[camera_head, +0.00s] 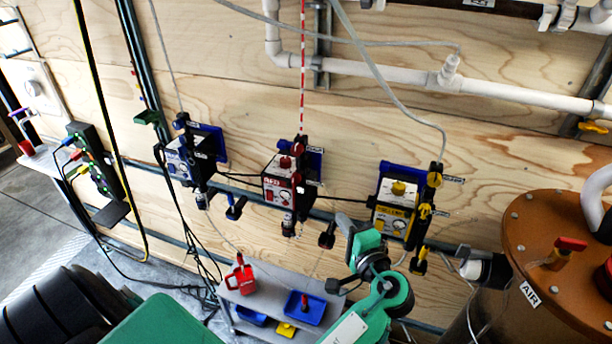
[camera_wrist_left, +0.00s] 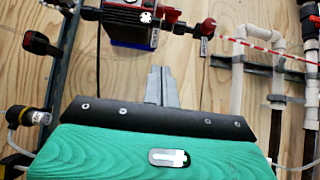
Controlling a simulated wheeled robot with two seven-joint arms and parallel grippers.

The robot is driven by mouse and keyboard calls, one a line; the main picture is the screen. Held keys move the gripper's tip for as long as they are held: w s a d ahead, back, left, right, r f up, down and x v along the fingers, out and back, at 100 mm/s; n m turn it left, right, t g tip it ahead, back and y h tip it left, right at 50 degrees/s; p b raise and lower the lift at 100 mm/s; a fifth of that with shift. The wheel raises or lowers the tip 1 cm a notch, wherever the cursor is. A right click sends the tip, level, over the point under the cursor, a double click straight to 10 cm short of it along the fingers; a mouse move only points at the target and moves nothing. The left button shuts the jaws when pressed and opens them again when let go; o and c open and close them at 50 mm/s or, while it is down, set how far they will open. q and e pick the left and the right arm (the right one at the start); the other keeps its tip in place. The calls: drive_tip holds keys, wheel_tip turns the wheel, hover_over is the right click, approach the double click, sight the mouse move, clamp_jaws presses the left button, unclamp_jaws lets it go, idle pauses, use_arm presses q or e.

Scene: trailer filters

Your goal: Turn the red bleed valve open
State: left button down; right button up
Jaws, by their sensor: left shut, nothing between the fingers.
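The red filter unit (camera_head: 279,185) hangs on the wall rail between a blue and a yellow one. Red fittings (camera_head: 298,147) sit at its top. In the left wrist view a red fitting (camera_wrist_left: 208,27) carries a tag at the striped hose. A black handle with red (camera_head: 327,236) hangs below right of the unit; it shows at upper left in the left wrist view (camera_wrist_left: 41,43). I cannot tell which part is the bleed valve. My left gripper (camera_head: 345,222) is shut and empty, right of the red unit. Its fingertips (camera_wrist_left: 160,70) appear just below the unit, apart from the red fittings.
The blue unit (camera_head: 190,155) and yellow unit (camera_head: 396,205) flank the red one. A grey shelf (camera_head: 268,291) below holds a red item (camera_head: 241,276) and a blue tray (camera_head: 305,308). A brown tank (camera_head: 560,235) stands at right. White pipe runs along the wall.

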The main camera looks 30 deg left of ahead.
use_arm(q)
wheel_tip(320, 180, up, 2)
drive_tip(key=p, duration=0.8)
approach(299, 178)
drive_tip(key=w+a, duration=0.4)
drive_tip(key=shift+s+a+r+n+g+y, duration=0.1)
drive_tip(key=shift+a+r+n+g+y, duration=0.05)
drive_tip(key=shift+a+n+g+y, duration=0.2)
drive_tip(key=shift+a+p, duration=0.3)
use_arm(e)
wheel_tip(299, 178, up, 9)
drive_tip(key=shift+d, duration=0.15)
use_arm(q)
drive_tip(key=shift+f, duration=0.2)
use_arm(e)
drive_tip(key=shift+d+f, duration=0.15)
drive_tip(key=shift+d, duration=0.15)
